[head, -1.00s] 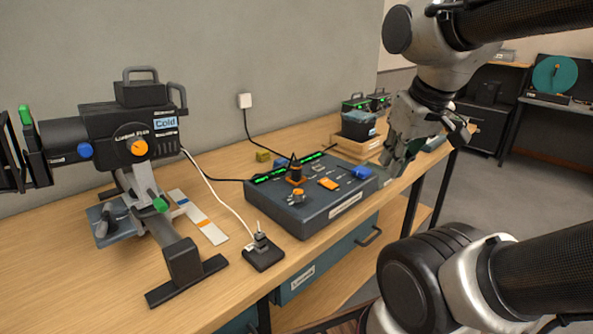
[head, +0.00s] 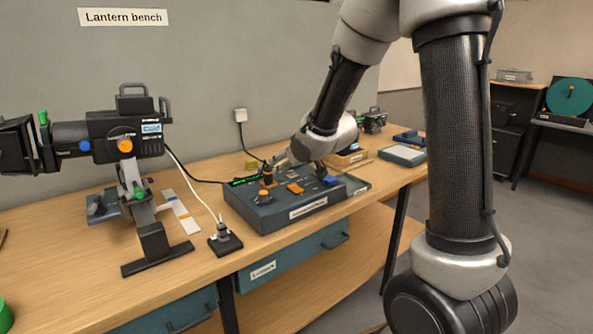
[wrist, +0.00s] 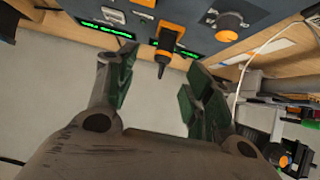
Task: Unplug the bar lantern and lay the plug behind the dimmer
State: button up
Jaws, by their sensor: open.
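The bar lantern (head: 120,135) is the black projector on a stand at the left of the bench, with a lit display. Its white cord (head: 192,187) runs to a dark plug (head: 221,229) standing upright in a small black socket block (head: 226,245), left of the dimmer. The dimmer (head: 310,205) is a blue-grey console with orange controls and green lit strips. My gripper (head: 279,163) is over the dimmer's back left part. In the wrist view it is open (wrist: 163,60), with an orange, black-tipped control (wrist: 165,38) between the fingers' lines; contact cannot be told.
A white wall adapter (head: 240,115) with a black cord is behind the dimmer. A small yellow block (head: 251,164) lies on the bench there.

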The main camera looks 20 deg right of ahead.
aim_at(270, 169)
jog(key=x, duration=0.9)
jog(key=shift+w+a+f, duration=0.2)
jog(key=shift+a, duration=0.2)
jog(key=c, duration=1.1)
jog(key=shift+r, duration=0.2)
jog(key=shift+r, duration=2.2)
